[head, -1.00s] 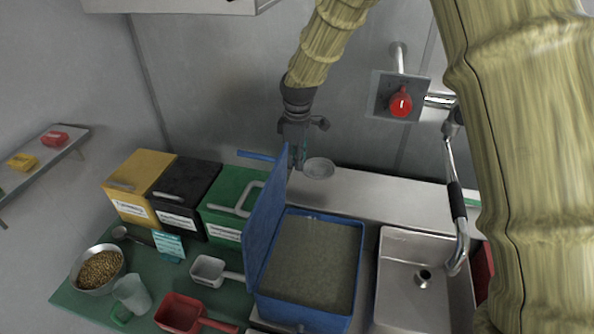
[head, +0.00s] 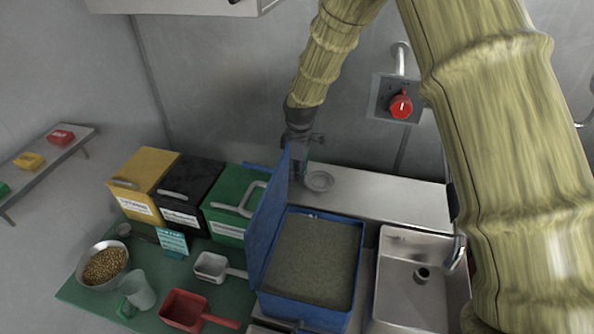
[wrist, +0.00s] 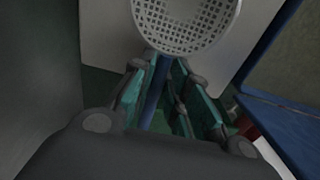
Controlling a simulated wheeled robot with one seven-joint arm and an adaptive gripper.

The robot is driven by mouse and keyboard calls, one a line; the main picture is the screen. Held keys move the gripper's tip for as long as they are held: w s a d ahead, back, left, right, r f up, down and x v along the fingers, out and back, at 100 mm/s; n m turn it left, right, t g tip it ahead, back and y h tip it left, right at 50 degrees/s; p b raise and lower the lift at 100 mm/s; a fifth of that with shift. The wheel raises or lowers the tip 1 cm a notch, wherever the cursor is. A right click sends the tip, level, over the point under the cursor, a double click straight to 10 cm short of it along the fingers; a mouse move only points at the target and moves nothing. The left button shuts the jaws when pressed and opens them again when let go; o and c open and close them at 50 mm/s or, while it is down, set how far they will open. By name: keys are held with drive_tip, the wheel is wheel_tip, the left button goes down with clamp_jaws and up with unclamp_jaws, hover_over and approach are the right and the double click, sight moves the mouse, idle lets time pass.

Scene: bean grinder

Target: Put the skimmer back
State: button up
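The skimmer has a round, perforated grey disc and a blue handle. Its disc (head: 319,181) appears at the back metal shelf in the head view, close to the shelf surface; I cannot tell whether it touches. The blue handle runs left behind the raised blue lid. My gripper (head: 298,178) points down at the skimmer, its tips partly hidden by the lid. In the wrist view, the perforated disc (wrist: 185,22) lies beyond the fingertips, and the blue handle (wrist: 156,92) passes between the teal-padded fingers of my gripper (wrist: 160,72), which look shut on it.
The blue bin (head: 312,262) of grounds stands open, its raised lid (head: 270,215) close in front of my gripper. Yellow (head: 143,185), black (head: 187,195) and green (head: 232,207) bins stand left. A sink (head: 405,290) is at right. The back shelf (head: 390,195) is clear rightward.

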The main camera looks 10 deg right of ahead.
drive_tip(key=o, duration=0.5)
drive_tip(key=shift+c, duration=0.2)
wheel_tip(320, 180, up, 12)
drive_tip(key=b, duration=0.3)
drive_tip(key=shift+d+r, duration=0.15)
drive_tip(key=shift+d, duration=0.05)
drive_tip(key=shift+s, duration=0.1)
